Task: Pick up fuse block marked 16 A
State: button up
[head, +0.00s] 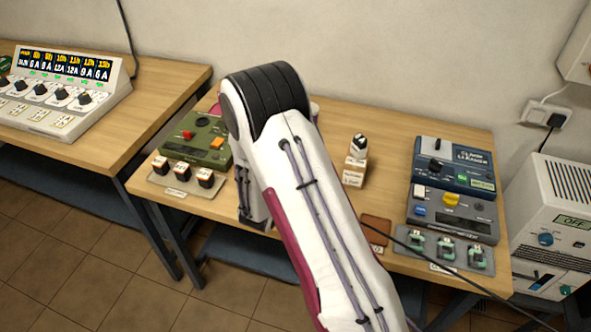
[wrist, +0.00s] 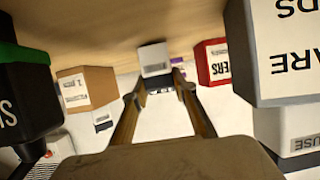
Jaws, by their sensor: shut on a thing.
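My gripper (wrist: 159,90) shows in the wrist view, its two brown fingers reaching forward and shut on a small pale block (wrist: 154,57). The block has a grey label strip and a dark part between the fingertips. Its marking is too small to read, so I cannot tell whether it is the 16 A fuse block. In the head view my arm hides the gripper and this block. Several dark-topped blocks (head: 187,171) stand in a row on the left of the table, and green-topped blocks (head: 445,247) on the right.
In the wrist view, a cardboard box (wrist: 87,88), a red-edged box (wrist: 213,62) and a large grey-white box (wrist: 285,45) crowd around the fingers. In the head view, a green device (head: 205,140), a blue device (head: 453,163) and a small stand (head: 355,172) are on the table.

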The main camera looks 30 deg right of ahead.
jog(key=shift+r, duration=4.8)
